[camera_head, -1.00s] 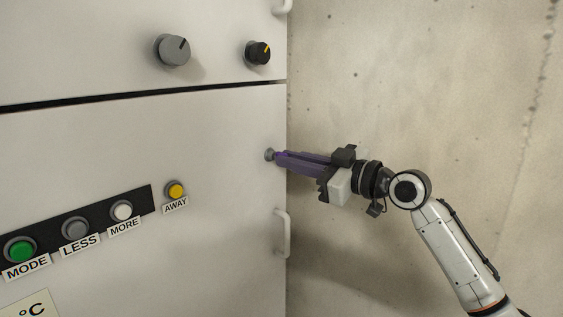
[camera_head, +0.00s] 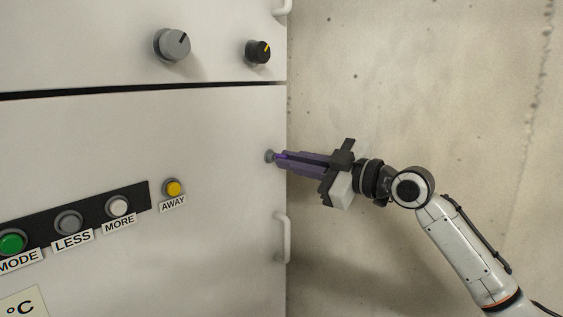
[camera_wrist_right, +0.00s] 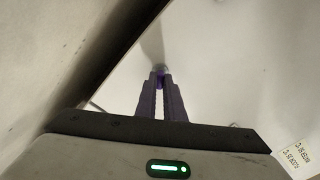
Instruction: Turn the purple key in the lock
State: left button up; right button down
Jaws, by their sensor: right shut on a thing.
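The lock (camera_head: 269,156) is a small round grey metal fitting near the right edge of the white panel (camera_head: 200,130). The purple key (camera_head: 281,156) is at the lock, with only a small bright purple part showing between the fingertips. My right gripper (camera_head: 285,157) has long dark purplish fingers and is shut on the key, its tips close to the lock. In the right wrist view the two fingers of the gripper (camera_wrist_right: 160,88) close around the purple key (camera_wrist_right: 160,72) against the pale panel. How far the key sits in the lock is hidden. My left gripper is not in view.
Left of the lock are a yellow AWAY button (camera_head: 174,188) and a dark strip (camera_head: 95,218) of several buttons. A grey knob (camera_head: 173,45) and a black knob (camera_head: 259,51) sit above. A white handle (camera_head: 282,237) is below. A concrete wall (camera_head: 430,90) stands to the right.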

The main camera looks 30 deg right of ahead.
jog(key=shift+n+b, duration=0.75)
jog(key=shift+n, duration=0.85)
